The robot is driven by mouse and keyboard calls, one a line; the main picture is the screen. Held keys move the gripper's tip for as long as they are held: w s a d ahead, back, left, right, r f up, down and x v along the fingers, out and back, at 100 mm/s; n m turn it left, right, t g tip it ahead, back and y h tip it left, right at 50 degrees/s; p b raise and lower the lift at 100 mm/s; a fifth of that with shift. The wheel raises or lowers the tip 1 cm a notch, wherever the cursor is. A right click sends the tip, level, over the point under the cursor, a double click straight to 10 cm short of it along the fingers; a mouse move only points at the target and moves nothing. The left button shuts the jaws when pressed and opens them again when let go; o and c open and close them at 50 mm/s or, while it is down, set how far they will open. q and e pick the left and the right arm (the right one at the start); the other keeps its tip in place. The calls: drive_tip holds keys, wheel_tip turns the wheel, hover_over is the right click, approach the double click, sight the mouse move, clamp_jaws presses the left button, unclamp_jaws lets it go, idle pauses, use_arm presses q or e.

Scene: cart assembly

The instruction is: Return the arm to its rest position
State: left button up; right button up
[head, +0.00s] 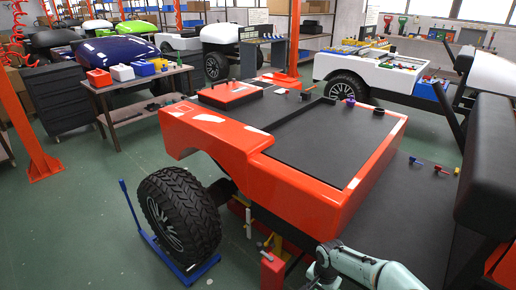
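One pale teal and white arm of mine (375,270) comes in at the bottom edge, right of centre, and reaches left. Its dark grey end (322,264) is low in the picture, in front of the near corner of the orange cart body (312,204). Whether its fingers are open or shut is too small and cut off to tell. No object shows clearly in its grasp. My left gripper is not in view.
A black tyre (180,218) stands at the cart's near left on a blue wheel stand (184,271). A red block (272,270) is close left of my arm's end. A dark padded part (488,165) rises at right. Green floor (75,235) is free at left.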

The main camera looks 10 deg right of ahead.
drive_tip(key=s+a+f+n+y+p, duration=0.25)
drive_tip(key=s+a+p, duration=0.2)
drive_tip(key=s, duration=0.25)
drive_tip(key=s+a+f+n+y+p, duration=0.1)
drive_tip(key=s+a+f+p, duration=0.25)
drive_tip(key=s+a, duration=0.3)
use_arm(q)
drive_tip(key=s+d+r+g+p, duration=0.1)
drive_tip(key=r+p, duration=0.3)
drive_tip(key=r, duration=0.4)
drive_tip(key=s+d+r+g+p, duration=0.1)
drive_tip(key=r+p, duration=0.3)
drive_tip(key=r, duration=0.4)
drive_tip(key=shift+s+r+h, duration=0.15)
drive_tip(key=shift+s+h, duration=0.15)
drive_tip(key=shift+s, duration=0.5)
use_arm(e)
drive_tip(key=s+a+r+n, duration=0.2)
drive_tip(key=s+r, duration=0.1)
drive_tip(key=s, duration=1.4)
drive_tip(key=shift+g, duration=0.4)
drive_tip(key=shift+a, duration=0.1)
